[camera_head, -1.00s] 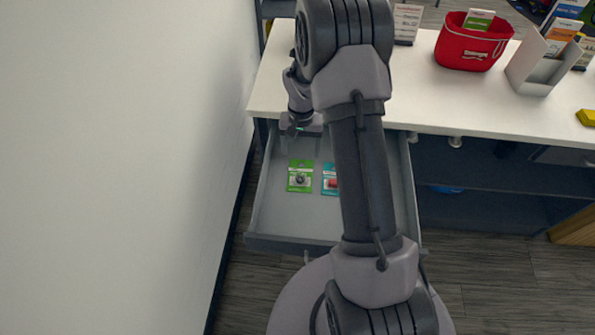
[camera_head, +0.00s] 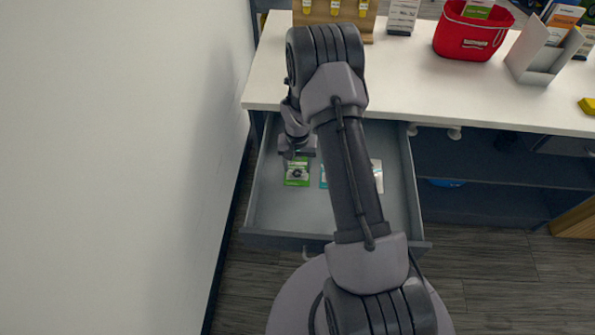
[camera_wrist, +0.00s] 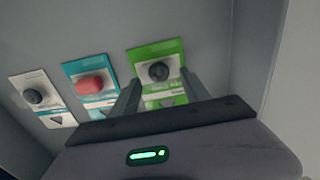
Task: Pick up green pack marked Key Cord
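The green pack (camera_head: 297,173) lies flat in the open drawer (camera_head: 262,208), toward its left side. In the wrist view the green pack (camera_wrist: 158,72) has a dark round item on its front; its lettering is too small to read. My gripper (camera_head: 294,153) is over the far edge of the pack in the head view. In the wrist view my gripper (camera_wrist: 158,88) has its two fingers apart, one toward each side of the pack, with nothing held between them. Whether the fingers touch the pack cannot be told.
A teal pack with a red item (camera_wrist: 90,85) and a white pack with a dark item (camera_wrist: 38,97) lie beside the green pack. The drawer walls enclose them. The white counter (camera_head: 450,95) above holds a red basket (camera_head: 470,35) and a grey holder (camera_head: 535,62).

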